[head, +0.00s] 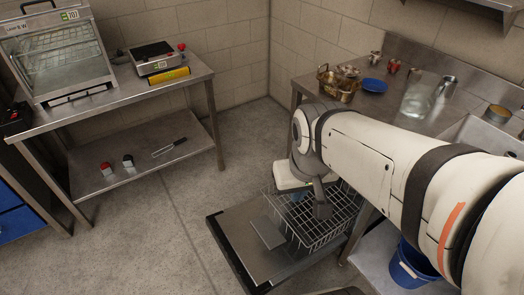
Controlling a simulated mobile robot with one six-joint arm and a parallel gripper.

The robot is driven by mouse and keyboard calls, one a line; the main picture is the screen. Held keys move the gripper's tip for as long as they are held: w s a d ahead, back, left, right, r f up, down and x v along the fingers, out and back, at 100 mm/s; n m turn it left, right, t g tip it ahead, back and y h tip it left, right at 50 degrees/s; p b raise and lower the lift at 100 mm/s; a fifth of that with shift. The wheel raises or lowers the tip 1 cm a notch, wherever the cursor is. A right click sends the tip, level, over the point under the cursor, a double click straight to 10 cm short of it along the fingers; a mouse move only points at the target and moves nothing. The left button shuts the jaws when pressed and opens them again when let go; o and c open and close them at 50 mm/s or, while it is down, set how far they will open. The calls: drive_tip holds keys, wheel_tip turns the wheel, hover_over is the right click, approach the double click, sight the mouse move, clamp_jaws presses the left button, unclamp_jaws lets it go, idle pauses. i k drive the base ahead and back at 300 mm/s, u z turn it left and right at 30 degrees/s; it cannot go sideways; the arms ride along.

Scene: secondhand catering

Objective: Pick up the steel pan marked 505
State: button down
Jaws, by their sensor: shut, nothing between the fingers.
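I cannot read a 505 mark on anything in view, so I cannot tell which thing is the steel pan marked 505. My gripper (322,208) is low over a wire rack (340,222), below and to the front of those pots. It is shut and empty. My arm hides part of the right-hand counter and what is under it.
The rack rests on a lowered metal door (240,246). A blue plate (374,85), a clear container (417,98) and a sink (480,134) are on the counter. A blue bucket (410,268) stands below. The left table (120,98) holds a glass cabinet (54,52) and a scale-like device (157,57).

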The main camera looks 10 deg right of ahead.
sight(338, 84)
drive_tip(key=k, duration=1.25)
drive_tip(key=z, duration=0.7)
drive_tip(key=i, duration=1.45)
drive_tip(key=u, duration=0.3)
